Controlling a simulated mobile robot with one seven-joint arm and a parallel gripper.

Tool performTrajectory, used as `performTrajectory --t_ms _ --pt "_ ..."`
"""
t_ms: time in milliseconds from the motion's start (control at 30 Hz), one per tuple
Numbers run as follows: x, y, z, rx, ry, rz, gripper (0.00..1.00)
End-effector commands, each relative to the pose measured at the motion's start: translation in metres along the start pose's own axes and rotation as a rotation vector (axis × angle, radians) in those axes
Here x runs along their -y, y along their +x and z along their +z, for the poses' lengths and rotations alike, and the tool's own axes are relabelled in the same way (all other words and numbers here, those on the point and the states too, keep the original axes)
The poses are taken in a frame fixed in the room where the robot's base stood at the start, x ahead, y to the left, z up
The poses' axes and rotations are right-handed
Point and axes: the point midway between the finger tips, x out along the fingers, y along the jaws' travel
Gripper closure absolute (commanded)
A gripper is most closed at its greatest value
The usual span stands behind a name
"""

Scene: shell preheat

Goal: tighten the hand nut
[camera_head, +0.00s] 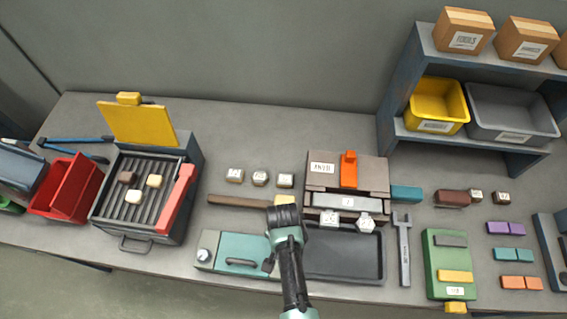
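A grey-brown fixture (375,170) with an upright orange lever stands right of centre on the bench. Two small pale, nut-like pieces show at its front edge, a left one (329,218) and a right one (365,221); I cannot tell which is the hand nut or how tight either is. My gripper (284,213) is just left of the fixture, apart from both pieces. It is seen from above and behind, and its fingers are hidden by the wrist. A small yellow block (284,199) shows just beyond it; I cannot tell whether they touch.
A dark tray (343,267) lies in front of the fixture, with a wrench (404,250) to its right. A teal-lidded box (238,253) and a brown-handled tool (235,201) lie left of my gripper. A grill box (150,215) with its yellow lid raised stands farther left.

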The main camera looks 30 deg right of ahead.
Motion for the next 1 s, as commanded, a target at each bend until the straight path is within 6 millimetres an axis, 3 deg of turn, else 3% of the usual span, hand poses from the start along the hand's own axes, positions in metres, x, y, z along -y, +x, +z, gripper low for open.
performTrajectory --t_ms 467,500,600,633,1000 --pt "0.0010 -0.0010 -0.0014 -0.003 0.018 -0.003 1.00" --pt "0.0009 -0.0010 -0.0014 -0.002 0.018 -0.003 0.38" --pt "0.0007 -0.0008 -0.0011 -0.002 0.017 -0.003 0.20" --pt "0.0006 -0.0007 -0.0010 -0.002 0.016 -0.002 0.15" --pt "0.0001 -0.0033 -0.0004 -0.001 0.014 -0.001 0.15"
